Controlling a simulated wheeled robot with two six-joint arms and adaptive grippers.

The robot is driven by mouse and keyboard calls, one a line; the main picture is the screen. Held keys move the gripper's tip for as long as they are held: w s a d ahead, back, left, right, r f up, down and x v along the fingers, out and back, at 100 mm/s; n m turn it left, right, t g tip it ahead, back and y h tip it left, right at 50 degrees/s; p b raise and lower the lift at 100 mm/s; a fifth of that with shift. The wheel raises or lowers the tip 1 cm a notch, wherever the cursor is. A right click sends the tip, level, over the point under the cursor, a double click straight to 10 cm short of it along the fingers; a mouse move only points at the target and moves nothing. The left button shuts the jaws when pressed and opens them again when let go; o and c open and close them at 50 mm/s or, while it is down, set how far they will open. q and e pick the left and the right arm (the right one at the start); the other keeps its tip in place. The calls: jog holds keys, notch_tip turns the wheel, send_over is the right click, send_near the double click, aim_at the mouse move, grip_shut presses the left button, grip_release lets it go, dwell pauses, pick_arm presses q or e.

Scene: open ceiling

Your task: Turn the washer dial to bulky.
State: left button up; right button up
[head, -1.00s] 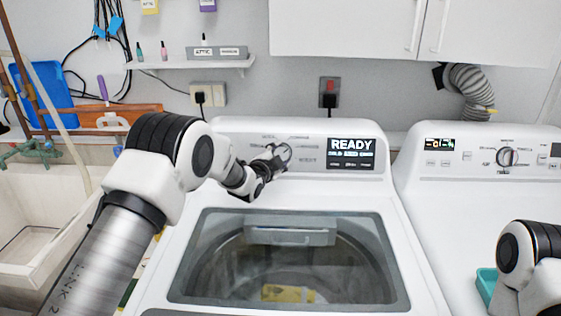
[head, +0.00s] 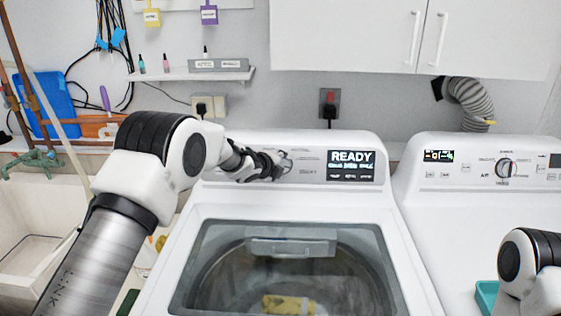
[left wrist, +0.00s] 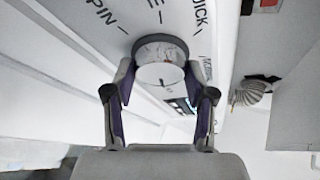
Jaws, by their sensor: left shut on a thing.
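The washer dial (left wrist: 160,52) is a round knob with a grey rim on the washer's back panel, with printed cycle words around it. In the head view the dial (head: 286,164) is partly hidden by my left gripper (head: 277,164). In the left wrist view my left gripper (left wrist: 160,92) has its two fingers on either side of the knob, shut on it. The washer's screen (head: 351,165) beside the dial reads READY; its smaller text is too small to read. My right gripper is out of view; only part of my right arm shows at the lower right.
The washer (head: 410,285) has a glass lid (head: 345,235) with something yellow inside. A second machine (head: 425,205) with its own dial (head: 506,168) stands at the right. A shelf (head: 170,76) and cabinets (head: 345,35) are above. A sink (head: 30,250) is at the left.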

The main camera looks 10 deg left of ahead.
pick_arm(q)
jog(key=shift+r+m+y+p, duration=0.3)
jog(key=shift+m+p, duration=0.5)
jog(key=shift+p, duration=0.05)
jog(key=o, duration=0.9)
jog(key=shift+w, duration=0.1)
jog(key=shift+o, duration=1.3)
jog(key=shift+f+g, duration=0.15)
jog(key=shift+g, duration=0.15)
jog(key=shift+f, duration=0.1)
jog(key=v, duration=1.1)
jog(key=shift+s+a+r, duration=0.15)
jog(key=shift+s+r, duration=0.1)
jog(key=shift+s, duration=0.05)
